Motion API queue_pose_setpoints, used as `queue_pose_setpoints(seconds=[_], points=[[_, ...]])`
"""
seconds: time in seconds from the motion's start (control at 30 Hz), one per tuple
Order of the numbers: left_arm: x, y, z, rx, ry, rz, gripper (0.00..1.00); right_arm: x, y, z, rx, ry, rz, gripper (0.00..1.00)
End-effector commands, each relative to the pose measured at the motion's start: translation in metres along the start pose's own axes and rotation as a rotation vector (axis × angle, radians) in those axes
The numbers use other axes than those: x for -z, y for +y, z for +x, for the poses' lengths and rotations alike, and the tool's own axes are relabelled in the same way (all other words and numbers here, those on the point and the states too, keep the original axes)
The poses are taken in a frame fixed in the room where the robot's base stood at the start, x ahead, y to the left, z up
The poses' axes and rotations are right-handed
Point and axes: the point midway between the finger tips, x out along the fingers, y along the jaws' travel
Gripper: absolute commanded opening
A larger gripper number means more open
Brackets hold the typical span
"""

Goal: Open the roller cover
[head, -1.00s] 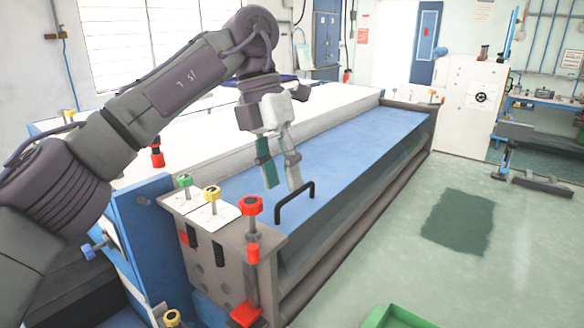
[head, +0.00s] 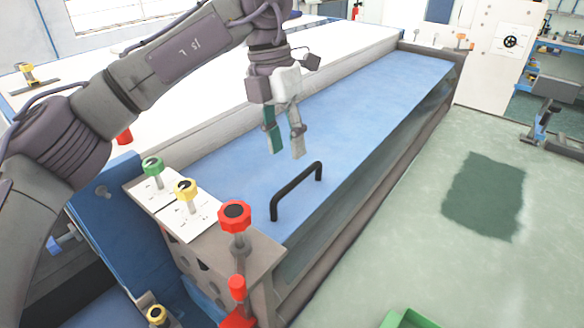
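The roller cover (head: 352,122) is a long blue panel on the machine, lying closed. A black bar handle (head: 296,190) stands up from its near front edge. My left gripper (head: 286,152) points down over the cover, just behind and a little left of the handle. Its two fingers are apart with nothing between them, and they do not touch the handle. My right gripper is not in view.
Green (head: 152,166), yellow (head: 186,189) and red (head: 235,216) knobs stand on the machine's near end plate, close to the handle. A green crate (head: 405,319) is at the bottom edge. The floor (head: 400,240) to the right is mostly clear, with a dark green patch (head: 484,195).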

Motion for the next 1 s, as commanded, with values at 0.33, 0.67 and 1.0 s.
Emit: queue_pose_setpoints(seconds=[0.33, 0.67, 1.0], points=[[0.0, 0.0, 0.056, 0.001, 0.0, 0.0, 0.39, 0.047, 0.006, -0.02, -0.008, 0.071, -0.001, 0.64], [0.0, 0.0, 0.068, 0.0, -0.001, 0.001, 0.39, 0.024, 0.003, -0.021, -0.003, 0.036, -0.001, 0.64], [0.0, 0.0, 0.067, 0.0, -0.001, 0.001, 0.0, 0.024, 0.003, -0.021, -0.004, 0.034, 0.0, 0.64]])
